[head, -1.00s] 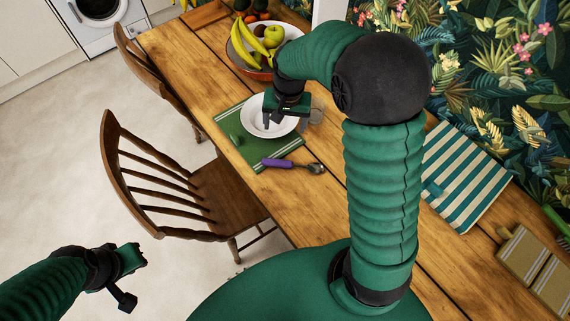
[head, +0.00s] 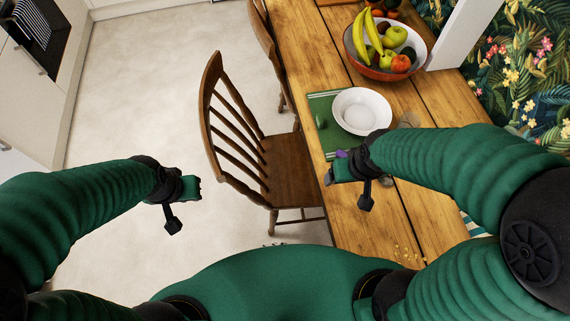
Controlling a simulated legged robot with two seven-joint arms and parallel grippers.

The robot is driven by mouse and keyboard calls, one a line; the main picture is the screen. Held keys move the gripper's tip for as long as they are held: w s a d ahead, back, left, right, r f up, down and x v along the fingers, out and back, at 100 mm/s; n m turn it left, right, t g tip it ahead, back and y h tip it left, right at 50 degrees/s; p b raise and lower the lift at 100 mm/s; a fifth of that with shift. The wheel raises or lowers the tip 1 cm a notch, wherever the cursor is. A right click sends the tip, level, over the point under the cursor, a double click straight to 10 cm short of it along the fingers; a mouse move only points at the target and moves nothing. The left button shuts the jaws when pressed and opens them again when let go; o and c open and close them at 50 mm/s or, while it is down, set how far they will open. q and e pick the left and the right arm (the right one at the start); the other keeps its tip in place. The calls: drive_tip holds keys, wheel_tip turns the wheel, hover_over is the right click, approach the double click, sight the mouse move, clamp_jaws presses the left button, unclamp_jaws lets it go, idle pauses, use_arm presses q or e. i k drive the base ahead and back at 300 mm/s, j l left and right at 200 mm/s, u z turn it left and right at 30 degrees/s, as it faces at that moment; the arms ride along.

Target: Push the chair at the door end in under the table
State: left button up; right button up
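A brown wooden chair (head: 286,178) with a spindle back stands at the left side of the wooden table (head: 405,215), the inner edge of its seat close to the table edge. A second wooden chair (head: 264,38) stands farther back on the same side. No door shows, so I cannot tell which chair is at the door end. My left gripper (head: 184,207) is open and empty over the floor, left of the nearer chair and apart from it. My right gripper (head: 347,190) is open and empty over the near table edge, right of the nearer chair's seat.
On the table are a white bowl (head: 361,110) on a green mat (head: 320,108), and a fruit bowl (head: 384,68) farther back. A purple handle (head: 341,154) is partly hidden by my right gripper. Clear floor (head: 150,90) lies left of the chairs, before an oven (head: 30,40).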

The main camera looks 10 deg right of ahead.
sight(286, 180)
drive_tip(key=i+j+z, duration=0.1)
drive_tip(key=j+z, duration=0.6)
drive_tip(key=j, duration=0.25)
drive_tip(key=j+z, duration=0.35)
drive_tip(key=j, duration=0.15)
drive_tip(key=j+z, duration=0.35)
drive_tip(key=i+j+z, duration=0.1)
drive_tip(key=j+z, duration=0.65)
drive_tip(key=l, duration=0.1)
